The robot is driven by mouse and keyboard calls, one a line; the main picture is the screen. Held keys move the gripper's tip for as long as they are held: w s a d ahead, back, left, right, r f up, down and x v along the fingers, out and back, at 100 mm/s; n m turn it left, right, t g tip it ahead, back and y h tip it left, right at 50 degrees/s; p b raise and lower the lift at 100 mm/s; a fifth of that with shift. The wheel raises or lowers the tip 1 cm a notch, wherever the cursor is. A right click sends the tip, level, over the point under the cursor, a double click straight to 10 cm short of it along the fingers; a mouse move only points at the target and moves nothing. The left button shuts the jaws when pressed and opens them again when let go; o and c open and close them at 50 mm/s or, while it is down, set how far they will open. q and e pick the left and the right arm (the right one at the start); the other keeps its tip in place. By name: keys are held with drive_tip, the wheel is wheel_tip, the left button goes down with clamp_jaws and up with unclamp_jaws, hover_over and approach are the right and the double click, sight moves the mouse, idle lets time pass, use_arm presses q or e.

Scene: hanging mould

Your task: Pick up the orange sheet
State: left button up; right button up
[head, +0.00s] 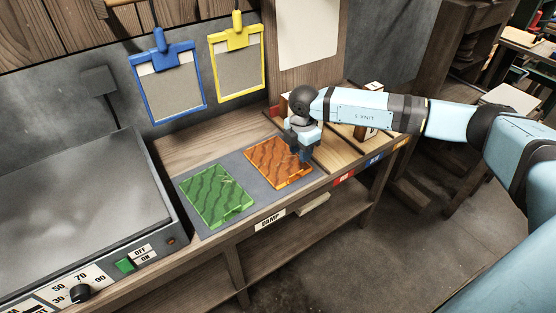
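The orange sheet (273,161), with dark wavy stripes, lies flat on a grey mat (240,169) on the wooden bench. My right gripper (305,156) points down at the right edge of the orange sheet, very close to it or touching. Its fingertips are small and dark here, so I cannot tell whether they are open or shut on the sheet. My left gripper is not in view.
A green striped sheet (217,198) lies left of the orange one. A grey machine (75,210) with a dial fills the left. Blue (170,83) and yellow (237,66) frames hang on the wall behind. Wooden trays (335,150) sit right of the mat.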

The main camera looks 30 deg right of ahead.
hover_over(297, 173)
drive_tip(key=f, duration=0.4)
drive_tip(key=shift+s+d+f, duration=0.1)
drive_tip(key=shift+d+f, duration=0.1)
drive_tip(key=shift+f, duration=0.2)
drive_tip(key=f, duration=0.5)
drive_tip(key=shift+w+a+f, duration=0.1)
drive_tip(key=shift+w+a, duration=0.1)
drive_tip(key=shift+a, duration=0.05)
clamp_jaws()
